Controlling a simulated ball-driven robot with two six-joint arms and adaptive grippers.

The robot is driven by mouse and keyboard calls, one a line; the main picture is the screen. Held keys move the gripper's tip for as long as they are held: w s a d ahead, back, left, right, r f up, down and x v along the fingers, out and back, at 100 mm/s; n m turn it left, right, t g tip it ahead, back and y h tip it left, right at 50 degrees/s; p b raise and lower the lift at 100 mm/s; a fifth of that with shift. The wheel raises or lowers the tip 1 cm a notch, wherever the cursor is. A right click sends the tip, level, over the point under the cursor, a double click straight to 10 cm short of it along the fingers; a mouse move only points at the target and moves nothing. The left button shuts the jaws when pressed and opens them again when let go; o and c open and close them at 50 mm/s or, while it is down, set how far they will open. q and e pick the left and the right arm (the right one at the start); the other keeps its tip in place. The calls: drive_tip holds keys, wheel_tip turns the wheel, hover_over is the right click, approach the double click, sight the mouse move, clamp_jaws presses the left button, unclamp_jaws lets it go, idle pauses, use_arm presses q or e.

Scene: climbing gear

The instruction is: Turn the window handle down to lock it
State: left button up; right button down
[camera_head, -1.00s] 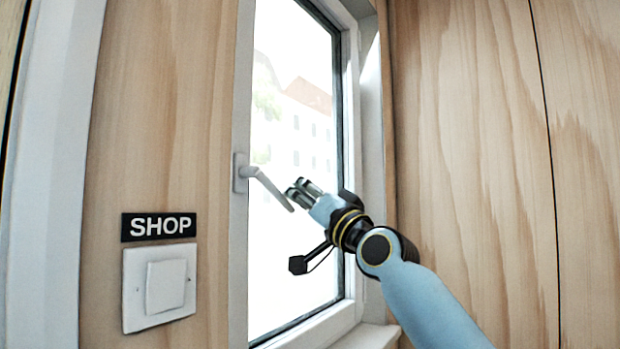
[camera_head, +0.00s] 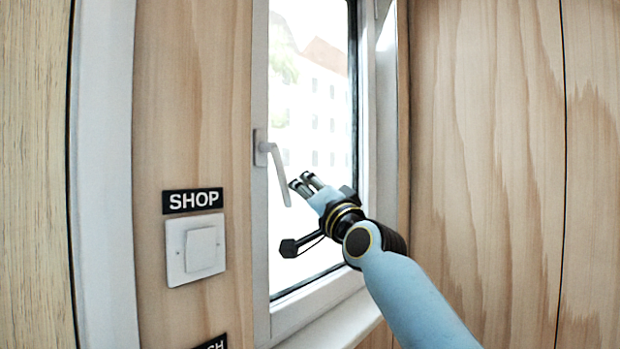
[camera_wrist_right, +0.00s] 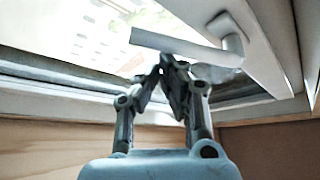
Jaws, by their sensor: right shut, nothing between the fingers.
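The window handle (camera_head: 279,174) is a light grey lever on the left side of the white window frame. It points steeply down and slightly right from its mount. My right gripper (camera_head: 301,182) is shut and empty, its fingertips close beside the lever's right side near the lower end. In the right wrist view the handle (camera_wrist_right: 180,46) runs across just beyond the shut fingertips (camera_wrist_right: 166,66). I cannot tell whether they touch it. The window (camera_head: 313,125) appears closed. My left gripper is not in view.
A white switch (camera_head: 197,249) sits under a SHOP sign (camera_head: 193,199) on the wooden wall left of the window. Another sign (camera_head: 211,343) is cut off at the bottom. A white sill (camera_head: 345,322) lies below, and a wooden wall (camera_head: 480,130) stands at the right.

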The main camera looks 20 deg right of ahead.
sight(288, 191)
drive_tip(key=shift+s+a+f, duration=0.35)
drive_tip(key=shift+a+f, duration=0.05)
drive_tip(key=shift+a, duration=0.2)
drive_tip(key=shift+s+a+f, duration=0.3)
drive_tip(key=shift+a+f, duration=0.1)
drive_tip(key=shift+a, duration=0.2)
